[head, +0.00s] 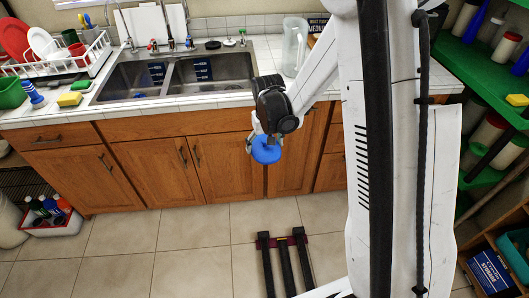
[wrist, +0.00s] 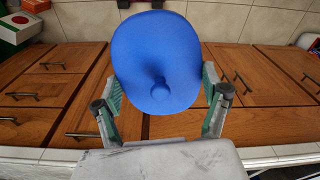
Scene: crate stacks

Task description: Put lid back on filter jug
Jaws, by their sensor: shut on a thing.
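The blue lid (head: 266,152) is in my gripper (head: 264,139), in front of the wooden cabinet doors and below the counter's front edge. In the wrist view the lid (wrist: 156,55) is a rounded blue disc with a small knob facing the camera. The two fingers of my gripper (wrist: 162,88) are shut on it from either side. A clear jug with a handle (head: 293,48), which looks like the filter jug, stands on the counter right of the sink, apart from the lid. Its top shows no blue lid.
The double sink (head: 210,68) with taps lies left of the jug. A white dish rack (head: 98,52) stands farther left. Green shelves (head: 470,70) with bottles fill the right side. A dark-barred object (head: 283,262) lies on the tiled floor.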

